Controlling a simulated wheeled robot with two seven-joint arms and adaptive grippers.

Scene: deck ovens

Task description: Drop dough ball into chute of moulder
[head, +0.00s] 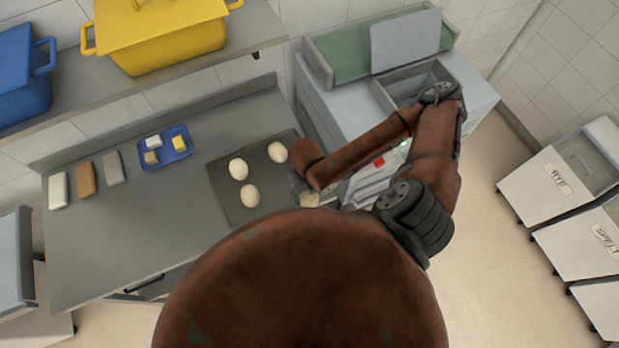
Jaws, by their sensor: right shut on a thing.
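My right gripper (302,190) is low at the right edge of a dark tray (224,181), shut on a pale dough ball (310,199) that is partly hidden by the gripper and my arm. Three more dough balls lie on the tray: one at the left (238,169), one at the upper right (277,152) and one at the front (250,195). The moulder (345,108) stands right of the counter, with a green belt (335,60) and a grey open-topped chute (398,92) on top. My right arm covers part of its front. My left gripper is out of view.
The steel counter (130,230) holds a small blue tray (165,158) and several scrapers or blocks at its left. A shelf above carries a yellow tub (165,45) and a blue tub (25,85). Flour bins (555,180) stand at the right, across clear floor.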

